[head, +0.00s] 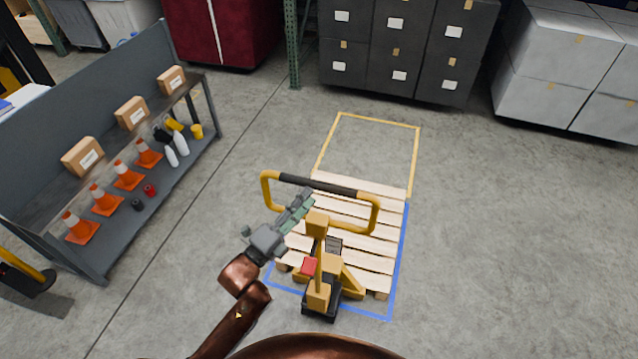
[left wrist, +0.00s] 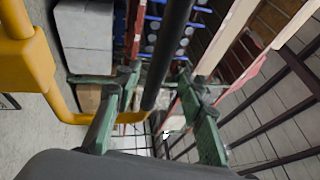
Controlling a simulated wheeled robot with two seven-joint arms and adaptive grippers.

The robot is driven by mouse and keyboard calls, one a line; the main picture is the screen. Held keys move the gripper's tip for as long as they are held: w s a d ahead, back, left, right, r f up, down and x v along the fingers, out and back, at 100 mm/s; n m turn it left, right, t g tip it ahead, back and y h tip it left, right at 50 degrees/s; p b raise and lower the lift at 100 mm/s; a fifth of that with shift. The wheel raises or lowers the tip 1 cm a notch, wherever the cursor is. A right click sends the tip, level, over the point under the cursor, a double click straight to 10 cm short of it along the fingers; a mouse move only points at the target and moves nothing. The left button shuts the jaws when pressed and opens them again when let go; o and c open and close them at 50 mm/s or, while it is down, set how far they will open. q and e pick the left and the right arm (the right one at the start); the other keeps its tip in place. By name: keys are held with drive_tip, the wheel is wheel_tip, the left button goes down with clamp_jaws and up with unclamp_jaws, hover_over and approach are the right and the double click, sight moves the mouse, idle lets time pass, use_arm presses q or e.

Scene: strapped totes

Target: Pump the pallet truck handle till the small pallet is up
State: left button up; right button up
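The yellow pallet truck (head: 324,284) stands at the near end of the small wooden pallet (head: 376,246). Its looped yellow handle has a black grip bar (head: 335,188) and is raised above the pallet. My left gripper (head: 306,200) is at the left part of this bar. In the left wrist view, its green fingers (left wrist: 158,78) are apart, with the black bar (left wrist: 172,45) between them and gaps visible on both sides. The forks are mostly hidden, and I cannot tell the pallet's height off the floor. My right gripper is out of view.
A blue floor outline (head: 399,262) surrounds the pallet's near part; an empty yellow outline (head: 380,118) lies beyond. A grey shelf (head: 50,215) with cones, boxes and bottles stands left. Dark stacked totes (head: 350,72) and grey ones (head: 540,85) stand behind. The right floor is clear.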

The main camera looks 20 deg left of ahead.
sight(320, 185)
use_arm(q)
drive_tip(key=p+x, duration=0.1)
drive_tip(key=x, duration=0.5)
drive_tip(key=shift+w, duration=0.15)
drive_tip(key=shift+c, duration=0.7)
clamp_jaws()
drive_tip(key=shift+f, duration=0.1)
